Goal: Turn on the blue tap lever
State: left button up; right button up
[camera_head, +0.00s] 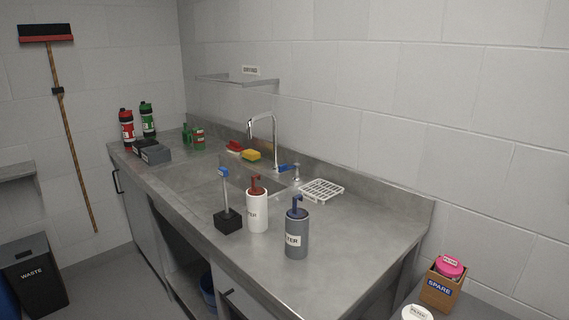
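A chrome tap (275,135) with a curved spout stands at the back of the steel counter, by the wall. A small blue lever (288,167) is low at the right of the tap's base. Whether the lever is turned on or off is too small to tell, and no water is visible under the spout. Neither of my grippers is in view.
On the steel counter (350,225), a white bottle (257,212), a grey bottle (297,238) and a blue-topped post on a black block (228,222) stand in front of the tap. A white rack (321,190) lies right of it, a yellow sponge (251,155) left.

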aim_at(283, 168)
jog(key=i+j+z, duration=0.15)
jog(key=j, duration=0.2)
jog(key=i+j+z, duration=0.3)
jog(key=j, duration=0.4)
jog(key=i+j+z, duration=0.15)
jog(key=j, duration=0.25)
jog(key=i+j+z, duration=0.15)
jog(key=j, duration=0.25)
